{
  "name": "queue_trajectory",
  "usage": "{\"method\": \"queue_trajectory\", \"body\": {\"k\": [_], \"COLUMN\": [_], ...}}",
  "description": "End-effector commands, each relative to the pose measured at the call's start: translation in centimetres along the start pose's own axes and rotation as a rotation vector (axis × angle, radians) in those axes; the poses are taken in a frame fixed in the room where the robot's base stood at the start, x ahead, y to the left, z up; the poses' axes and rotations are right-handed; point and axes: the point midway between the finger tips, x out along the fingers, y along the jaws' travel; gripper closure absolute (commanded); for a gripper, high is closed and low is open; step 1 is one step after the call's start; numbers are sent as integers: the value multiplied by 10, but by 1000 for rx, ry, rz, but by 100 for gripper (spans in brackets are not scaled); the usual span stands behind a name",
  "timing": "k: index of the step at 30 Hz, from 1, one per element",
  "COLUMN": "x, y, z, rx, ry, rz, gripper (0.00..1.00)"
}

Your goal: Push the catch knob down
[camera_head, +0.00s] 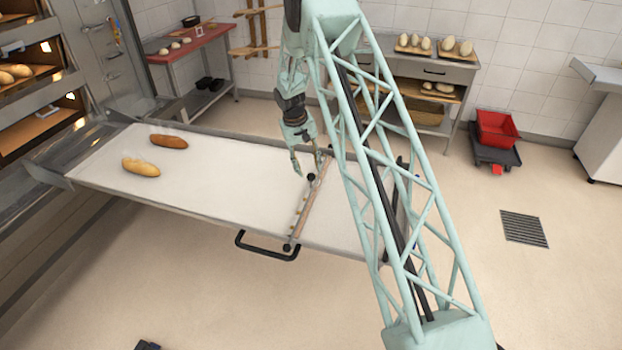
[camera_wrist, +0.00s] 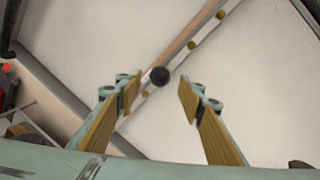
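A black round catch knob (camera_head: 311,177) sits at the far end of a wooden crossbar (camera_head: 305,208) lying across the white loader belt (camera_head: 225,180). My gripper (camera_head: 308,171) points down over this end of the bar, with its fingers apart and nothing between them.
Two loaves, one brown (camera_head: 169,141) and one golden (camera_head: 141,167), lie on the belt's left part. A black handle (camera_head: 268,250) sticks out from the loader's near edge. Ovens (camera_head: 40,80) stand at left. The floor in front is mostly clear.

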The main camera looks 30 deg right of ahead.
Motion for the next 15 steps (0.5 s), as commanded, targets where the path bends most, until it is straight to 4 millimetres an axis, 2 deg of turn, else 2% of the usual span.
{"method": "queue_trajectory", "body": {"k": [9, 15], "x": [40, 52], "y": [0, 0], "z": [0, 0], "rx": [0, 0], "ry": [-1, 1], "rz": [-1, -1], "gripper": [64, 64]}}
